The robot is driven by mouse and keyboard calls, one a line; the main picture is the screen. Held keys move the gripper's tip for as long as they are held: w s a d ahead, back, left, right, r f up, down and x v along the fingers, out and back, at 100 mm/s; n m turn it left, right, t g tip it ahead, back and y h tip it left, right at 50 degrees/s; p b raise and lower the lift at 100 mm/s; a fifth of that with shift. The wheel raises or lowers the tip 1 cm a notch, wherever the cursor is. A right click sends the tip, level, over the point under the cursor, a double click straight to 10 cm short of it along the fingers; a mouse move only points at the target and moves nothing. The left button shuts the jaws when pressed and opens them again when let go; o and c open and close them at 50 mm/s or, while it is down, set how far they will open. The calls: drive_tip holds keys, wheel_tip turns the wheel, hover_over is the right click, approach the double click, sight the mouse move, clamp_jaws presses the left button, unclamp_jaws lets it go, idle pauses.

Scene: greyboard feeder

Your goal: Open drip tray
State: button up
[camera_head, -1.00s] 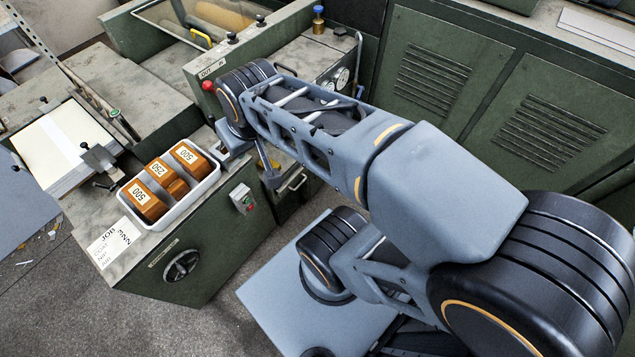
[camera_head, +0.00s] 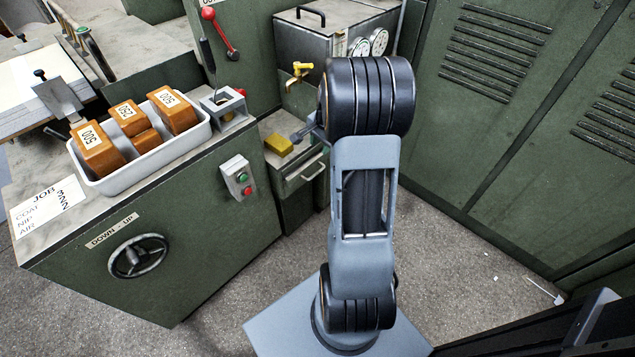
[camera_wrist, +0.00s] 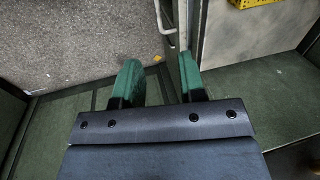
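The drip tray (camera_head: 300,181) is a small grey drawer-like front with a metal bar handle (camera_head: 305,168), below the yellow tap. It looks closed, though my arm hides its right side. In the wrist view, the handle (camera_wrist: 165,14) stands beside the pale front edge, at the top middle. My gripper (camera_wrist: 158,62) has two green fingers, spread apart with nothing seen between them. The handle lies ahead of the fingertips, roughly in line with the gap; contact is not visible. In the head view, my arm hides the fingers.
A yellow sponge (camera_head: 279,144) lies above the tray front. The yellow tap (camera_head: 298,72) is over it. A white bin (camera_head: 150,152) with orange weights sits on the left cabinet, near a green-and-red button box (camera_head: 238,177). Green vented cabinets (camera_head: 490,110) stand right. Floor (camera_head: 228,305) is open in front.

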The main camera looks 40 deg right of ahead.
sight(317, 173)
drive_tip(key=shift+m, duration=0.3)
drive_tip(key=w+f+b, duration=0.1)
drive_tip(key=f, duration=0.4)
drive_tip(key=f+b, duration=0.2)
drive_tip(key=f, duration=0.3)
drive_tip(key=w+f+b, duration=0.1)
drive_tip(key=f, duration=0.4)
drive_tip(key=shift+w+d+f+b, duration=0.25)
drive_tip(key=shift+w+b, duration=0.1)
drive_tip(key=shift+b, duration=0.05)
clamp_jaws()
